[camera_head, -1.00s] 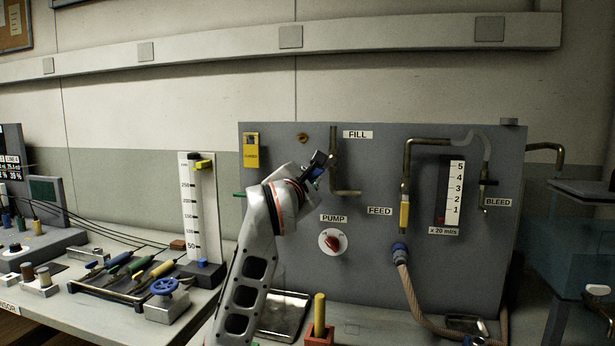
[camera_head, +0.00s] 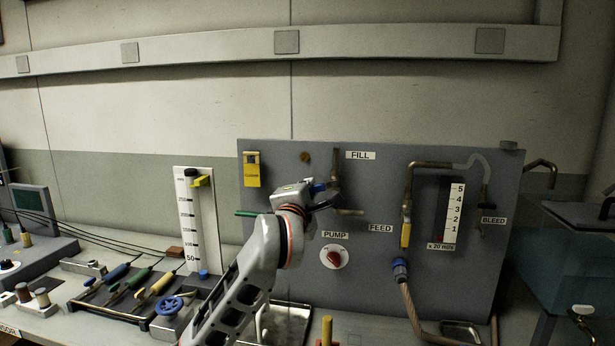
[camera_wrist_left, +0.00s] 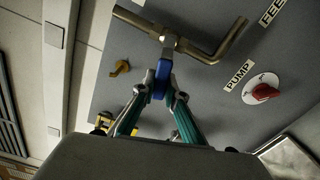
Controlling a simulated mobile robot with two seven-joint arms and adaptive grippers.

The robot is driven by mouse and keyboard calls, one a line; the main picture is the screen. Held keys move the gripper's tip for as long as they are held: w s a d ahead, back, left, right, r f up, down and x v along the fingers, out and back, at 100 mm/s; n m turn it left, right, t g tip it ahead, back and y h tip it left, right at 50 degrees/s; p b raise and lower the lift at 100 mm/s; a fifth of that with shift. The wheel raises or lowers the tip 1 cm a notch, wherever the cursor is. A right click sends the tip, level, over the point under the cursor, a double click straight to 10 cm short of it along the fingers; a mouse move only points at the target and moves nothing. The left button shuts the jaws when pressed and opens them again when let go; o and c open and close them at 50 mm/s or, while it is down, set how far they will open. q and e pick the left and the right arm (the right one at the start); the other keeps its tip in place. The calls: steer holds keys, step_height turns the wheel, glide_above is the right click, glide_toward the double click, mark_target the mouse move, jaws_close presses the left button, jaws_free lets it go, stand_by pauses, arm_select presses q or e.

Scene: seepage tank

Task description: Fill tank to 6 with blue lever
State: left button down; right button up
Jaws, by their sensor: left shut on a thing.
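The blue lever (camera_head: 317,187) sits on the fill pipe (camera_head: 336,168) beside the FILL label (camera_head: 360,155). In the left wrist view the blue lever (camera_wrist_left: 161,78) lies between the fingertips, hanging from the pipe's valve. My left gripper (camera_head: 322,196) is shut on it; its fingers also show in the left wrist view (camera_wrist_left: 160,88). The clear tank (camera_head: 585,255) is at the right edge, partly cut off; its scale is not readable. The flow gauge (camera_head: 453,212) on the panel is marked 1 to 5. My right gripper is not in view.
A red PUMP knob (camera_head: 334,256) is below the lever. A yellow FEED handle (camera_head: 406,234) and a hose (camera_head: 411,305) are to the right. A white measuring scale (camera_head: 200,225) and several screwdrivers (camera_head: 125,280) are left of my arm.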

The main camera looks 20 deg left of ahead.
arm_select(q)
steer(key=r+m+p, duration=0.1)
steer(key=p, duration=0.2)
steer(key=shift+a+m, duration=0.1)
steer(key=shift+m, duration=0.3)
steer(key=shift+r, duration=0.1)
steer(key=shift+r+m+p, duration=0.1)
steer(key=shift+m+p, duration=0.5)
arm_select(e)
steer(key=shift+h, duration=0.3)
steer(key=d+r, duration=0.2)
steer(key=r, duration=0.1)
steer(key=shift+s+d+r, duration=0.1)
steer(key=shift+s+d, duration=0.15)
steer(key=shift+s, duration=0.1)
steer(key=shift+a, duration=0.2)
arm_select(q)
steer(key=c, duration=2)
jaws_free()
steer(key=shift+r, duration=0.1)
